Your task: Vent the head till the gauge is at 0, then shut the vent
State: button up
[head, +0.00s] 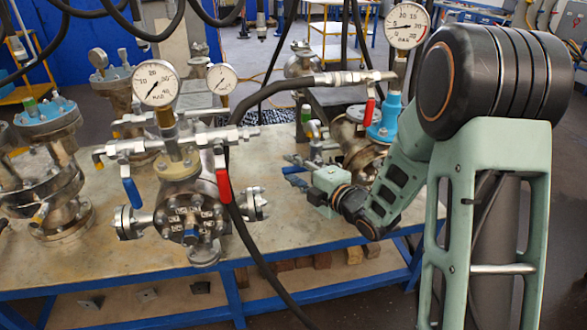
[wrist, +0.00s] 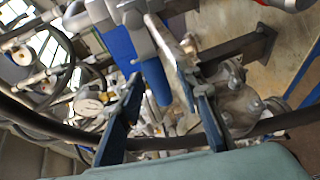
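The middle vessel (head: 190,215) stands on the bench with a large dial gauge (head: 155,83) above it. That gauge's needle slants to the lower left; the exact reading is too small to tell. A smaller gauge (head: 222,79) sits to its right. A blue lever (head: 131,192) hangs at the left of the pipework and a red lever (head: 222,178) at the right. My gripper (head: 290,170) is right of this vessel, apart from it. In the wrist view my gripper (wrist: 162,82) has its fingers spread, with a blue lever (wrist: 155,83) showing between them; contact cannot be told.
A right vessel has a blue bonnet (head: 384,124), a gauge (head: 406,25) and a red lever (head: 370,110), close to my arm. A black hose (head: 262,95) loops down between the vessels. More vessels (head: 45,185) stand at the left. The bench front (head: 110,270) is clear.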

grip_shut()
dwell(0.3)
